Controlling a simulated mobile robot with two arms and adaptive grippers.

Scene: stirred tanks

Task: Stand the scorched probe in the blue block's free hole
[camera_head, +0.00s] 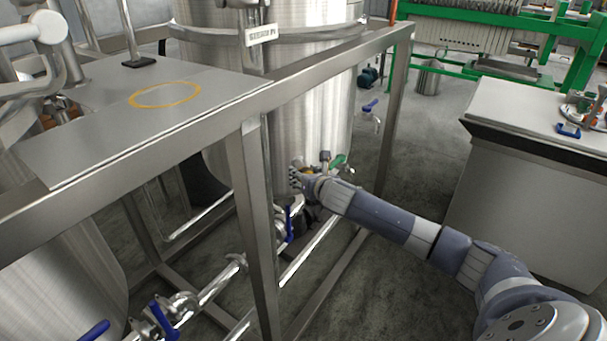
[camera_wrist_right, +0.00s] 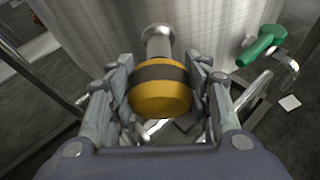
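My right gripper (camera_head: 301,172) reaches low against the side of a steel tank. In the right wrist view its fingers (camera_wrist_right: 163,85) stand on both sides of a rounded yellow piece with a dark band (camera_wrist_right: 160,98). This piece sits in line with a short metal stub (camera_wrist_right: 157,40) at the tank wall. I cannot tell whether it is the scorched probe, or whether the fingers press on it. A small blue object (camera_head: 568,131) lies on the cabinet at the right; no holes can be made out. My left gripper is out of view.
A steel frame (camera_head: 262,230) stands left of my right arm, and its platform bears a yellow ring marking (camera_head: 165,95). A green valve handle (camera_wrist_right: 262,46) is close to the gripper's right. The pale cabinet (camera_head: 525,190) stands at the right, with open floor between.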

